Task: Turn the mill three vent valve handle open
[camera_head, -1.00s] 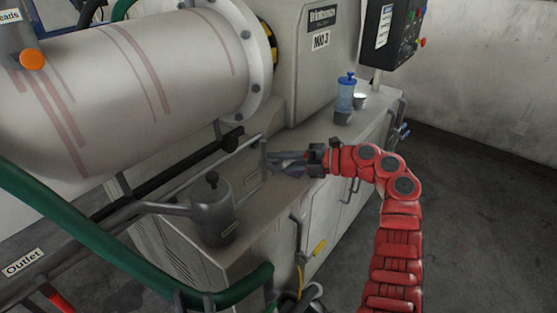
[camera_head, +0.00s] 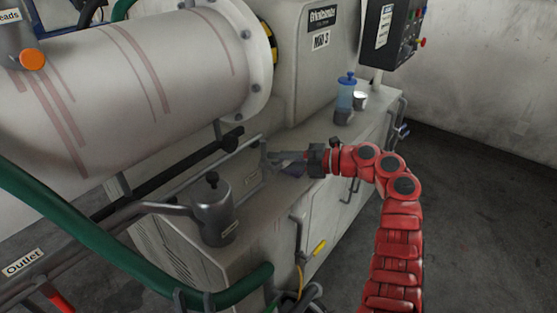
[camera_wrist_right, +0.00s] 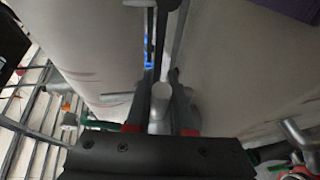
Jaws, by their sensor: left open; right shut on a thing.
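The mill three body (camera_head: 305,75) carries a label with a 3. My right gripper (camera_head: 277,160), on the red arm, is low over the machine's bench top, beside an upright grey bar (camera_head: 263,158). In the right wrist view my right gripper (camera_wrist_right: 161,100) is shut on a pale grey round-ended handle (camera_wrist_right: 160,92), which sits between its dark fingers. I take it for the vent valve handle, but its label does not show. How far it is turned, I cannot tell. My left gripper is not in view.
A large white drum (camera_head: 130,85) fills the upper left. A grey pot with a black knob (camera_head: 214,215) stands left of my right gripper. A green hose (camera_head: 95,245) crosses the lower left. A blue bottle (camera_head: 346,92) stands farther back. Open floor (camera_head: 480,200) lies to the right.

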